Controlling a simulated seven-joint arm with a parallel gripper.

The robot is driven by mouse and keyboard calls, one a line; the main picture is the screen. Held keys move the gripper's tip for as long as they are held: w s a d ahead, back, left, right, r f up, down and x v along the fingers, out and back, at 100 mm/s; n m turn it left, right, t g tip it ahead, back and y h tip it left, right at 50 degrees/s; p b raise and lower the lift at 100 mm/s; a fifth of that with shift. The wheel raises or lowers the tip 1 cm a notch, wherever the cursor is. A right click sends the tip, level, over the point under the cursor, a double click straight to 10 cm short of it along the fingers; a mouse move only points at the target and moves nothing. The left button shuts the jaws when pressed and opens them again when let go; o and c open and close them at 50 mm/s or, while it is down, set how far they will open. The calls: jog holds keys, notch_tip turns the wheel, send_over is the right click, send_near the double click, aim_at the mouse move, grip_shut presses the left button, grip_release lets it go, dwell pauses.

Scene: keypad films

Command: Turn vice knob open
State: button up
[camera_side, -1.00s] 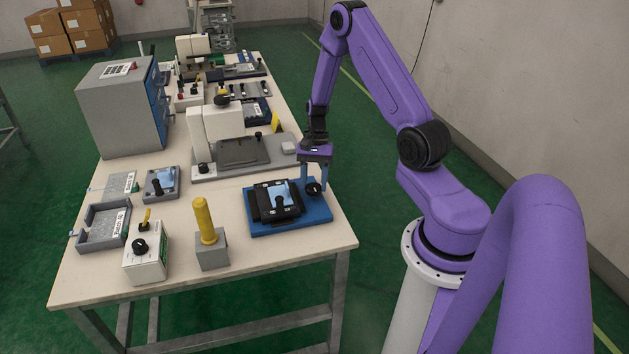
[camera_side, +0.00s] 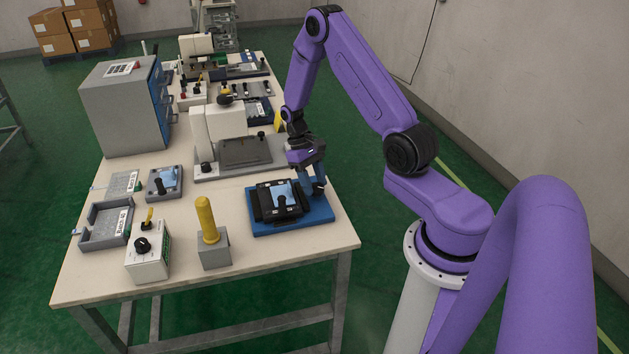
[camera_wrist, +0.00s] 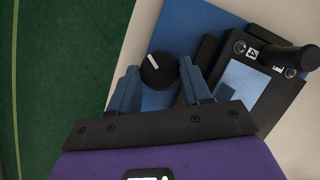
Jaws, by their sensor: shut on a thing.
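The vice is a blue base (camera_side: 262,229) at the table's front right, with a black clamp holding a dark device (camera_side: 279,199) that has a bluish film or screen. The vice knob (camera_wrist: 159,71) is round and black with a white mark, seen in the wrist view at the base's edge. My gripper (camera_wrist: 157,80) has its two blue fingers on either side of the knob, shut on it. In the side view my gripper (camera_side: 318,190) is tilted at the right of the vice and mostly hides the knob. The black stamp-like handle (camera_wrist: 287,60) stands on the device.
A yellow-handled tool in a grey block (camera_side: 213,250), a white switch box (camera_side: 148,252) and a grey tray (camera_side: 105,227) stand to the left. A white press with a grey plate (camera_side: 240,158) is behind the vice. The table's right edge is close by.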

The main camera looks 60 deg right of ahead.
jog(key=n, duration=0.2)
jog(key=n+h, duration=0.1)
jog(key=shift+a+n+h, duration=0.15)
jog(key=shift+n+h, duration=0.15)
jog(key=shift+n, duration=0.1)
jog(key=shift+a+n+h, duration=0.1)
jog(key=shift+n+h, duration=0.5)
jog(key=shift+n, duration=1.1)
jog(key=o, duration=1)
jog(key=shift+o, duration=0.2)
jog(key=v, duration=1.7)
jog(key=shift+a+r, duration=0.2)
jog(key=shift+r, duration=0.1)
jog(key=shift+s, duration=0.1)
